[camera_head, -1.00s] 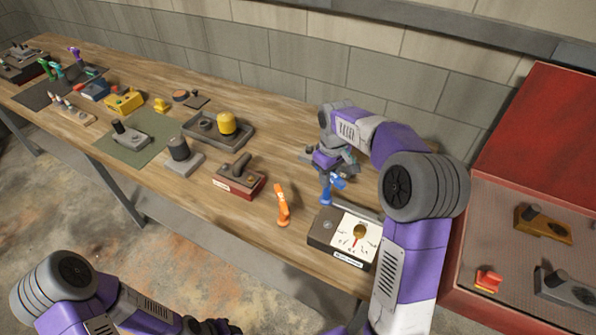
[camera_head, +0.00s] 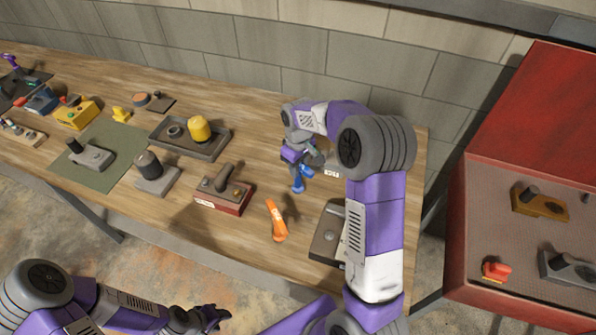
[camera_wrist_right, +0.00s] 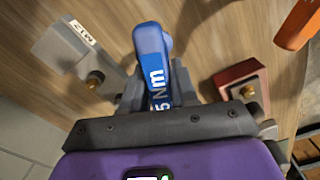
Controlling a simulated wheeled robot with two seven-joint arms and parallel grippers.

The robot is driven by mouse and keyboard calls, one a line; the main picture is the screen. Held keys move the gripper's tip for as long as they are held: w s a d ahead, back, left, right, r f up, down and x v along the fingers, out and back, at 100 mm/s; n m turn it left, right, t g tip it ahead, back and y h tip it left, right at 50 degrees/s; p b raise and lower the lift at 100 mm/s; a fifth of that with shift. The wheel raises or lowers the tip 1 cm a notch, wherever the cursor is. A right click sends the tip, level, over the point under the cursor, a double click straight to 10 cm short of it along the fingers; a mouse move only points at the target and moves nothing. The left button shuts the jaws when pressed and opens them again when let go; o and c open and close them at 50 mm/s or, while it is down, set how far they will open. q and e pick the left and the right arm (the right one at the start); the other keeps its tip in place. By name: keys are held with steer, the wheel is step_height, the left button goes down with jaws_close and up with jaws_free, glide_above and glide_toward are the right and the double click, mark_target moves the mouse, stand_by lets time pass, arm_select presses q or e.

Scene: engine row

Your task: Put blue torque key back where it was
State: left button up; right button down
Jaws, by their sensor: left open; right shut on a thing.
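The blue torque key (camera_head: 298,184) is in my right gripper (camera_head: 301,163), above the back right part of the bench. In the right wrist view the blue key (camera_wrist_right: 154,55) sticks out between the shut jaws (camera_wrist_right: 160,98), with white "5 Nm" lettering on it. My left gripper (camera_head: 217,316) is open and empty, low in front of the bench.
A red-based block (camera_head: 222,196) and a dial box (camera_head: 327,235), mostly behind my right arm, are nearby. A grey tray (camera_head: 163,143) with a yellow knob is further left. A red cabinet (camera_head: 452,235) stands right of the bench. Bare wood lies around the held key.

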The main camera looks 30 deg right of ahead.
steer(key=shift+w+f, duration=0.1)
steer(key=shift+f, duration=1.05)
steer(key=shift+f, duration=0.2)
steer(key=c, duration=0.9)
jaws_free()
steer(key=shift+o, duration=0.2)
steer(key=shift+r, duration=0.1)
step_height(320, 180, up, 12)
steer(key=shift+r+p, duration=0.1)
steer(key=shift+p, duration=0.35)
